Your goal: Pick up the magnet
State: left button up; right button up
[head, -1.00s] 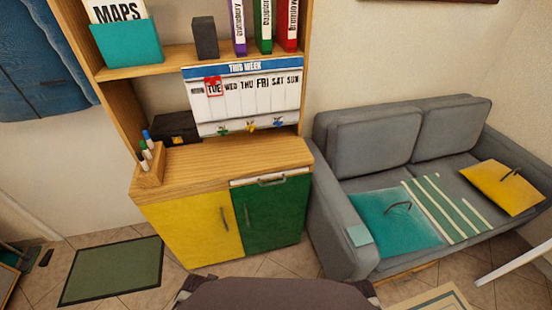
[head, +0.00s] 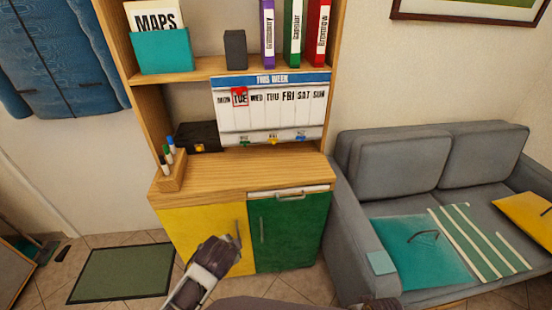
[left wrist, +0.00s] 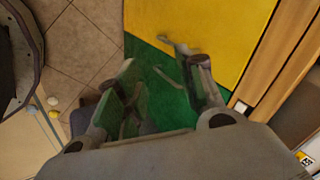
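A white week board (head: 270,117) with a blue "THIS WEEK" header stands on the wooden cabinet top. A red square frame (head: 239,97) surrounds TUE on it. Small green (head: 244,141), yellow (head: 273,140) and blue (head: 301,139) pieces sit along its lower edge; they look like magnets, but are too small to be sure. My left gripper (head: 228,250) is in front of the yellow door, below and left of the board. In the left wrist view the left gripper (left wrist: 165,65) is open and empty, facing the cabinet doors.
A pen holder (head: 172,172) and a black box (head: 194,137) stand left of the board. The cabinet top (head: 240,174) before the board is clear. A shelf (head: 205,73) overhangs it. A grey sofa (head: 350,215) stands at the right.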

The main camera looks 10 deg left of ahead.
pick_arm(q)
jog(key=w+d+r+m+t+y, duration=0.3)
jog(key=w+r+m+t, duration=0.8)
jog(key=w+r+m, duration=0.6)
jog(key=shift+w+r+m, duration=0.4)
jog(key=shift+r+m, duration=0.1)
jog(key=shift+m, duration=2.4)
pick_arm(e)
jog(key=s+d+f, duration=0.1)
jog(key=s+f, duration=0.2)
jog(key=f, duration=0.6)
jog(key=s+d+f, duration=0.1)
jog(key=s+f, duration=0.3)
jog(key=f, duration=0.5)
jog(key=s+d+f, duration=0.1)
jog(key=s+f, duration=0.2)
jog(key=f, duration=0.6)
jog(key=shift+s+f+g, duration=0.2)
jog(key=shift+f+g, duration=0.1)
jog(key=shift+f, duration=0.1)
pick_arm(q)
jog(key=shift+w, duration=0.1)
